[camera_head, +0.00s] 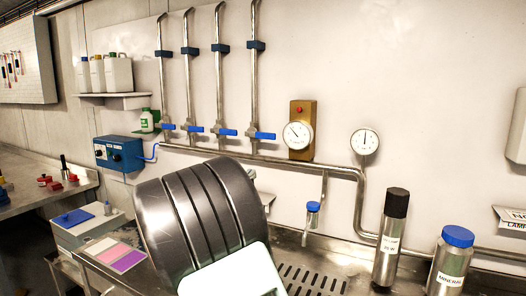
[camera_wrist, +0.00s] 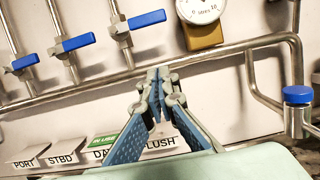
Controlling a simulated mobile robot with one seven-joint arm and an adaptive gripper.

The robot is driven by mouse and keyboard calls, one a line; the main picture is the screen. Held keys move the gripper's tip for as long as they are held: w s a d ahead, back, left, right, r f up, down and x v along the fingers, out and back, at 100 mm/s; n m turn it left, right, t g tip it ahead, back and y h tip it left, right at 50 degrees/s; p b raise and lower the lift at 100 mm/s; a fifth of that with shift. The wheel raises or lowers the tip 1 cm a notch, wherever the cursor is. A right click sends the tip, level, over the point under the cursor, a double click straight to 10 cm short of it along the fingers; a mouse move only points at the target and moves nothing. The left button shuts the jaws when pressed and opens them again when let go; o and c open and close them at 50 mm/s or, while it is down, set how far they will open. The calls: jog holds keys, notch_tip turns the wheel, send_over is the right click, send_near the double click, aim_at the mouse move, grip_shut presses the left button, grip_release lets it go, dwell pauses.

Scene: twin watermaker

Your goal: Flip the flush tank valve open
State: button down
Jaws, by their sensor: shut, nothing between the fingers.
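Several valves with blue levers sit on vertical pipes at the back wall. In the head view the rightmost blue lever (camera_head: 265,136) lies about level, across its pipe. The rightmost lever in the wrist view (camera_wrist: 147,18) also lies across its pipe. A card reading FLUSH (camera_wrist: 162,143) stands low in the wrist view; I cannot tell for certain which valve it names. My gripper (camera_wrist: 158,78) is shut and empty, below and slightly right of the rightmost lever in that view, apart from it. In the head view my arm hides the gripper.
A long horizontal pipe (camera_wrist: 90,90) runs behind my gripper. A gauge (camera_wrist: 200,8) is at upper right. A blue-capped container (camera_wrist: 297,105) is at right. PORT (camera_wrist: 25,155) and STBD (camera_wrist: 65,153) cards stand at left. Two bottles (camera_head: 391,240) (camera_head: 450,265) stand on the counter.

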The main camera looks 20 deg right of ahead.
aim_at(260, 135)
dwell(0.3)
jog(key=w+d+r+p, duration=0.1)
jog(key=w+d+r, duration=0.5)
jog(key=w+d, duration=0.1)
jog(key=shift+r+p, duration=0.25)
jog(key=shift+p, duration=0.15)
